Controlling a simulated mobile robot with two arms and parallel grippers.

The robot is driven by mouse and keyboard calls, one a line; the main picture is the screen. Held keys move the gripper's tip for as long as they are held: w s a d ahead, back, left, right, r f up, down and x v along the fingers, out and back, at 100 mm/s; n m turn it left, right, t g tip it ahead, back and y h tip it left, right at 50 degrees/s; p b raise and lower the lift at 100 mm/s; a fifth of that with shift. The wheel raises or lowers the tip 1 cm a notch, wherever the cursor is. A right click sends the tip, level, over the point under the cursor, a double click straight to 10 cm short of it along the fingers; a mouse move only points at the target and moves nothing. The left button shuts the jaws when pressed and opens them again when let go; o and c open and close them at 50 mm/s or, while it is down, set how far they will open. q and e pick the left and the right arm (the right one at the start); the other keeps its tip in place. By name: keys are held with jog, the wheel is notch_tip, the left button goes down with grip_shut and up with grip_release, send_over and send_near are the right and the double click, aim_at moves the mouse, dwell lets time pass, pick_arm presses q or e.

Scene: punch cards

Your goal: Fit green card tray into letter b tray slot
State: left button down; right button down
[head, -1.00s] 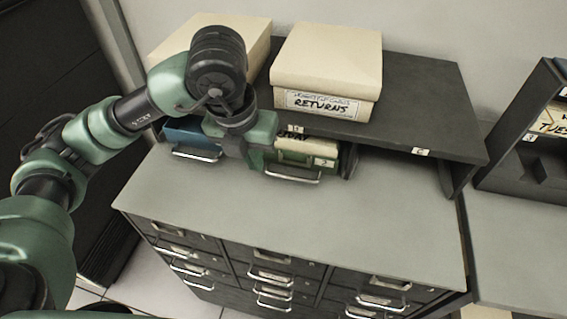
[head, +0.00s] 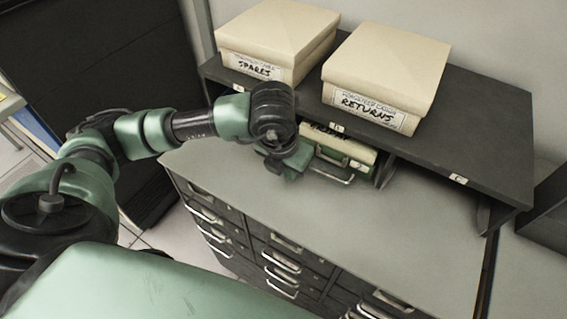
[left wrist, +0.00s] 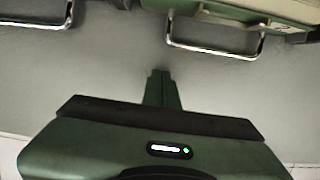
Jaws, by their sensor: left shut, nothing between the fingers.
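The green card tray (head: 345,155) sits in the middle slot of the dark shelf, under the label I read as B (head: 337,127). Its cream cards and front handle show, and its left end is hidden behind my gripper. In the left wrist view the tray's front and metal handle (left wrist: 215,47) are at the top right. My left gripper (head: 288,173) is shut and empty, just in front of the tray's left end and above the counter. In the left wrist view its closed fingers (left wrist: 160,88) point at the gap between two handles, apart from both. My right gripper is not in view.
Boxes marked SPARES (head: 275,40) and RETURNS (head: 385,75) stand on the dark shelf (head: 490,125). The slot under label C (head: 458,179) looks empty. Another tray's handle (left wrist: 40,22) is at the top left. The grey counter (head: 400,235) in front is clear.

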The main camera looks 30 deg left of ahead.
pick_arm(q)
jog(key=shift+w+d+p, duration=0.15)
jog(key=shift+w+p, duration=0.15)
jog(key=shift+w, duration=1)
